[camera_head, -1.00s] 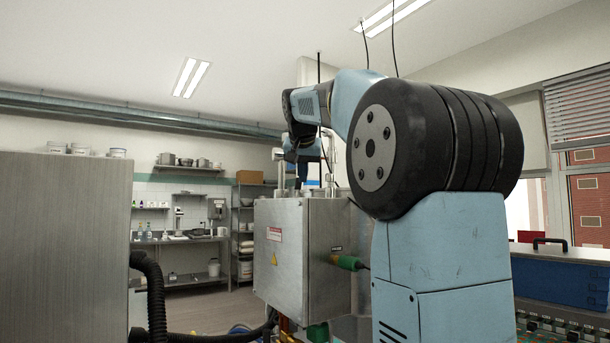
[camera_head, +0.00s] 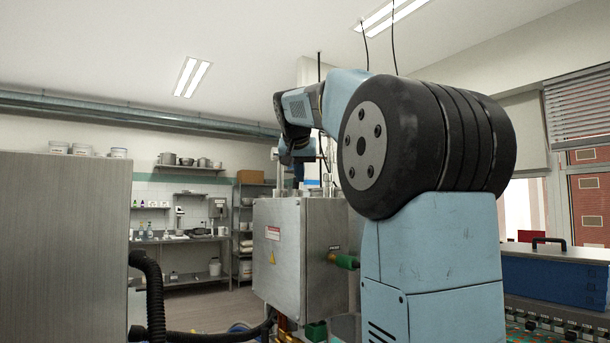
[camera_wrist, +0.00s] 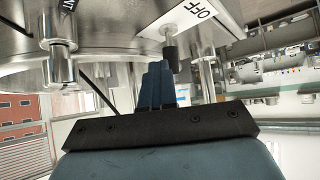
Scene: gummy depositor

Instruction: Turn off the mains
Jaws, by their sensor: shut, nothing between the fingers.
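In the wrist view a white plate (camera_wrist: 205,17) reads OFF. A short metal lever with a black tip (camera_wrist: 170,54) stands out beside the plate. My gripper (camera_wrist: 157,68) is shut and empty, its blue fingers pointing toward the lever. The fingertips appear just left of the black tip; whether they touch it I cannot tell. In the head view my forearm reaches over the steel cabinet (camera_head: 279,280), and the wrist end is partly hidden behind the cabinet top. The lever and the OFF plate cannot be made out there.
A metal post (camera_wrist: 61,62) with a partly visible label stands left of my fingers in the wrist view. In the head view, a green connector (camera_head: 344,261) sticks out of the cabinet side. A black corrugated hose (camera_head: 153,295) runs at left, beside a large steel panel (camera_head: 65,240).

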